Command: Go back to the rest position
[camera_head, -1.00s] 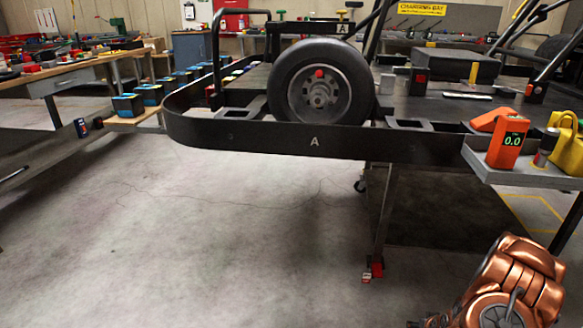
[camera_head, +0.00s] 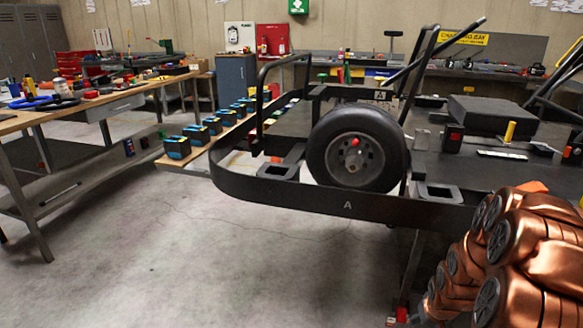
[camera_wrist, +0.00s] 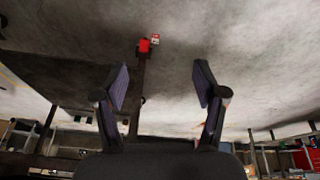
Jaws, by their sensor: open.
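My gripper (camera_wrist: 160,88) shows in the wrist view with its two fingers apart and nothing between them. Beyond it are grey floor and a stand leg (camera_wrist: 139,85) with a red foot. In the head view my copper-coloured arm fills the lower right corner, and my gripper is out of that view. The black kart stand marked A (camera_head: 300,195) is at the centre right, partly hidden by my arm. A wheel with a black tyre (camera_head: 356,148) sits upright at its near end.
A wooden workbench (camera_head: 95,108) with tools stands at the left. A low shelf (camera_head: 185,155) holds a row of blue-and-black boxes. A blue cabinet (camera_head: 236,80) and a red panel (camera_head: 273,38) are at the back. The floor (camera_head: 150,250) between bench and stand is clear.

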